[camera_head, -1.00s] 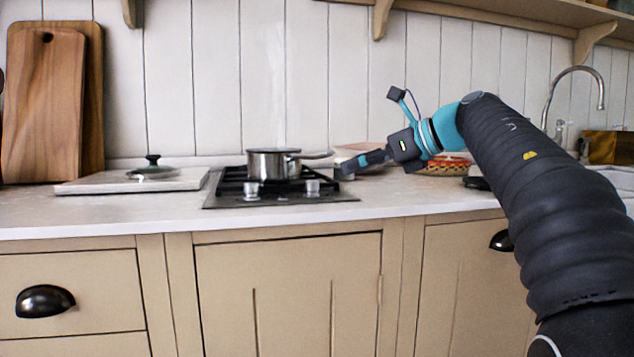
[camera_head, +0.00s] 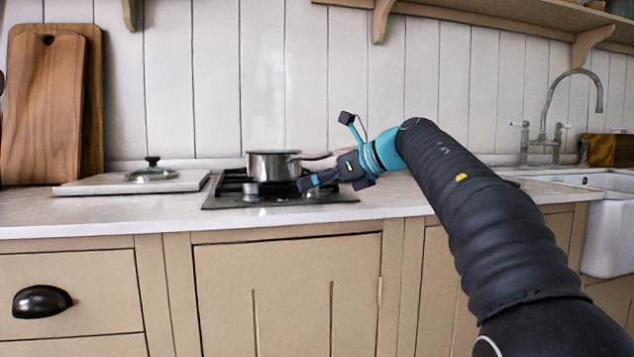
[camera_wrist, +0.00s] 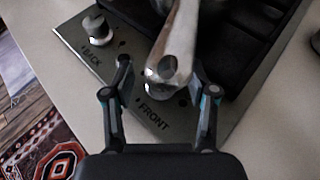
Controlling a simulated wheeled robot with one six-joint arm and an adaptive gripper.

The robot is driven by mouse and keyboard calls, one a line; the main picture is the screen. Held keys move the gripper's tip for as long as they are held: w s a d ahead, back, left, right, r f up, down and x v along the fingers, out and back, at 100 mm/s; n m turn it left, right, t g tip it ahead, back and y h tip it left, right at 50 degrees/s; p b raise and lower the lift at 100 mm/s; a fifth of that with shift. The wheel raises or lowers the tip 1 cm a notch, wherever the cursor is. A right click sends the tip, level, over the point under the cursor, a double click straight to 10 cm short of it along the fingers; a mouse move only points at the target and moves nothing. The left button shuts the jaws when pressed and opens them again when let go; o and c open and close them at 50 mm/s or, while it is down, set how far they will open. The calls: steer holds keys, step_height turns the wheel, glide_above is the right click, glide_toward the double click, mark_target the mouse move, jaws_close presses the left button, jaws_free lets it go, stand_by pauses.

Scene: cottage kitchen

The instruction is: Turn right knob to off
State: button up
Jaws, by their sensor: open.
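The right knob (camera_wrist: 160,90) is a silver knob on the steel hob, beside the word FRONT. In the wrist view it sits between the two fingers of my gripper (camera_wrist: 165,83), partly covered by the pot's handle (camera_wrist: 181,38). My gripper (camera_head: 306,185) is open around it, with no clear contact visible; in the head view it hides this knob. The left knob (camera_head: 250,189) stands clear of the gripper and shows beside the word BACK in the wrist view (camera_wrist: 97,27). The right knob's setting cannot be read.
A steel pot (camera_head: 272,165) stands on the hob (camera_head: 225,200), its handle reaching right above my gripper. A white board (camera_head: 95,186) with a glass lid (camera_head: 151,172) lies to the left. The counter in front is clear. A sink (camera_head: 610,230) is at the right.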

jaws_close()
steer(key=shift+s+m+t, duration=0.15)
steer(key=shift+m+t, duration=0.15)
steer(key=shift+t, duration=0.1)
steer(key=shift+s+a+r+m+t+h+p, duration=0.15)
steer(key=shift+m+t+h+p, duration=0.2)
steer(key=shift+m+t+h, duration=0.25)
steer(key=m+h+p, duration=0.1)
steer(key=m+t+h+p, duration=0.1)
steer(key=p, duration=0.1)
steer(key=shift+a+r+t, duration=0.1)
steer(key=shift+r+t, duration=0.15)
steer(key=shift+t, duration=0.05)
steer(key=m+h+p, duration=0.1)
steer(key=p, duration=0.2)
steer(key=m+t+h+p, duration=0.1)
steer(key=m+p, duration=0.1)
steer(key=p, duration=0.1)
steer(key=shift+a+f+t+h, duration=0.1)
steer(key=shift+f+t+h, duration=0.05)
steer(key=shift+t+h, duration=0.15)
steer(key=shift+f+m+t+h+p, duration=0.3)
steer(key=shift+m+h+p, duration=0.2)
steer(key=shift+p, duration=0.55)
jaws_free()
